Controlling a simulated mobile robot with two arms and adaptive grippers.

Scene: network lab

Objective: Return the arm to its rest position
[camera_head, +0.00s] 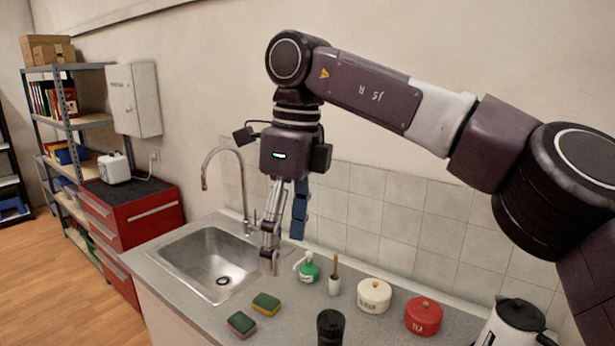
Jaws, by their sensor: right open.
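My right arm comes in from the right edge of the head view and reaches over the counter. My right gripper (284,232) points down above the counter, beside the right edge of the sink. Its fingers are open, and I see nothing held between them. A green soap bottle (308,268) with a white pump stands on the counter just right of the fingertips. My left gripper is not in view.
The sink (212,262) with its tall tap (243,185) lies left of the gripper. Sponges (266,304), a white pot (374,295), a red tea pot (423,315), a dark cylinder (330,327) and a kettle (513,324) stand on the counter. The tiled wall (420,225) is close behind.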

